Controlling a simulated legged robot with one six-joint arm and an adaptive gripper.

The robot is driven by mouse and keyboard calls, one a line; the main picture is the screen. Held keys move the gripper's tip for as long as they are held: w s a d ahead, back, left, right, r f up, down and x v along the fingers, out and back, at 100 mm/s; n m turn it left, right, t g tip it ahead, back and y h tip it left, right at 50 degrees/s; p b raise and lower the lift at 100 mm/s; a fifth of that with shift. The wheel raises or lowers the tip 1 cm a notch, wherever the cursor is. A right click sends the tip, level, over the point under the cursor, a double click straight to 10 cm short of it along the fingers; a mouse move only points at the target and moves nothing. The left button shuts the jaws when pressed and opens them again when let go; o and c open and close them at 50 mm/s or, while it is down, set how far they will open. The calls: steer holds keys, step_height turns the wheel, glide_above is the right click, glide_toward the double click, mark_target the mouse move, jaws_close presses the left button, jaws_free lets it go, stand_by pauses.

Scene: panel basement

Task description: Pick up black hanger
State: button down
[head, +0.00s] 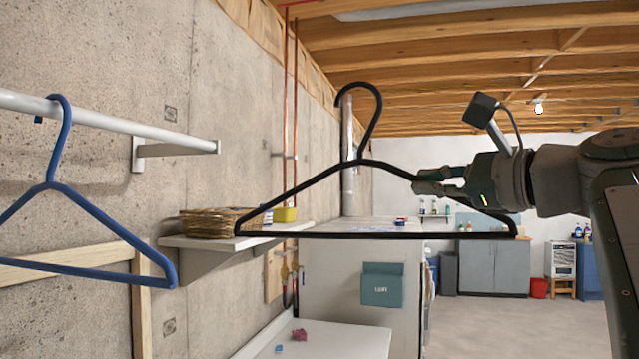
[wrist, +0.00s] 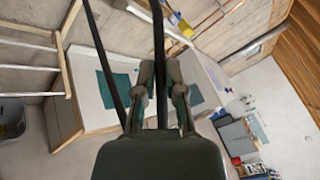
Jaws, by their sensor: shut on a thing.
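The black hanger (head: 377,235) hangs in the air in the middle of the head view, upright with its hook at the top. My gripper (head: 420,181) comes in from the right and is shut on the hanger's right sloping shoulder. The hanger is clear of the white rail (head: 95,122) at the left. In the wrist view the black hanger (wrist: 158,45) runs as dark bars away from my gripper (wrist: 163,85), one passing between the fingers. The right end of the hanger is partly hidden behind my gripper.
A blue hanger (head: 110,222) hangs on the white rail at the left. A wall shelf (head: 205,244) holds a wicker basket (head: 208,222) and a yellow item (head: 285,214). A white cabinet (head: 340,280) stands behind the hanger. Open floor (head: 500,325) lies at the right.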

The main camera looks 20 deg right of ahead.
steer(key=s+d, duration=0.6)
steer(key=d, duration=0.2)
steer(key=shift+s+d, duration=0.3)
steer(key=shift+s, duration=0.05)
